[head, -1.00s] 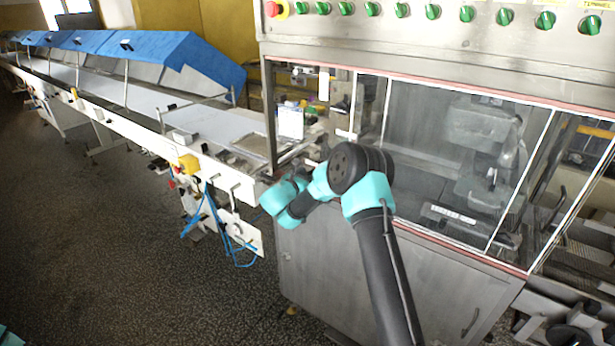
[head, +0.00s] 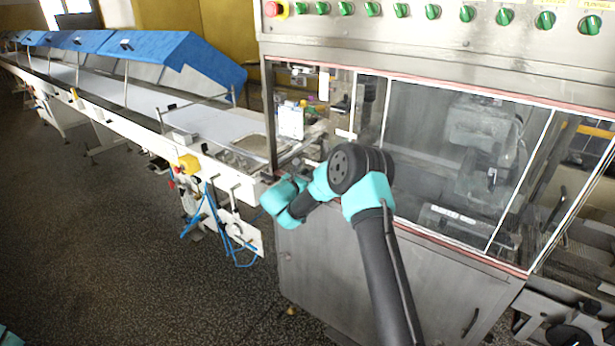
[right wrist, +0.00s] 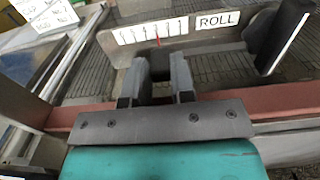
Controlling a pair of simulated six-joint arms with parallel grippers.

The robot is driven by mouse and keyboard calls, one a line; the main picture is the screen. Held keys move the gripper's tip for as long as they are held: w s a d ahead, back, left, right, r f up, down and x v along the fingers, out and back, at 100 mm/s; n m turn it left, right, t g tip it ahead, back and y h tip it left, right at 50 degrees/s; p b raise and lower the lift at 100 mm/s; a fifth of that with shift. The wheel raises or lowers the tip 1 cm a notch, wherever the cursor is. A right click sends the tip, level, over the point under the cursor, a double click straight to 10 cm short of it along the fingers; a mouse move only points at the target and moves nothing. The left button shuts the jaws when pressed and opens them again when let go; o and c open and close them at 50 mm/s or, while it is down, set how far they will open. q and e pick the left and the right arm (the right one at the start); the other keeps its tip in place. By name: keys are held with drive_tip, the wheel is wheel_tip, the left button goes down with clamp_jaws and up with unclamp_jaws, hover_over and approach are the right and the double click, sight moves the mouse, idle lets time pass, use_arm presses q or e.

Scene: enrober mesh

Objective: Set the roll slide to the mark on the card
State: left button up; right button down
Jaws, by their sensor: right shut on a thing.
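The roll slide's scale plate (right wrist: 185,32) shows in the right wrist view, with several dark ticks and a label reading ROLL. A red pointer (right wrist: 157,40) stands near the middle ticks. My right gripper (right wrist: 158,68) is just below the pointer, shut on the slide's tab, which its fingers mostly hide. There my right arm reaches the machine's left opening. My left gripper is out of view.
A dark upright lever or plate (right wrist: 283,35) stands right of the scale. A reddish rail (right wrist: 75,115) crosses beneath the gripper. In the head view a clear guard (head: 450,165) covers the machine, and a white conveyor (head: 205,122) runs away left.

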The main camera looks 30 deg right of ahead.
drive_tip(key=shift+s+d, duration=0.25)
drive_tip(key=shift+s, duration=0.35)
drive_tip(key=c, duration=1)
unclamp_jaws()
drive_tip(key=shift+o, duration=0.2)
drive_tip(key=v, duration=1.7)
drive_tip(key=shift+a, duration=0.25)
drive_tip(key=shift+f, duration=0.1)
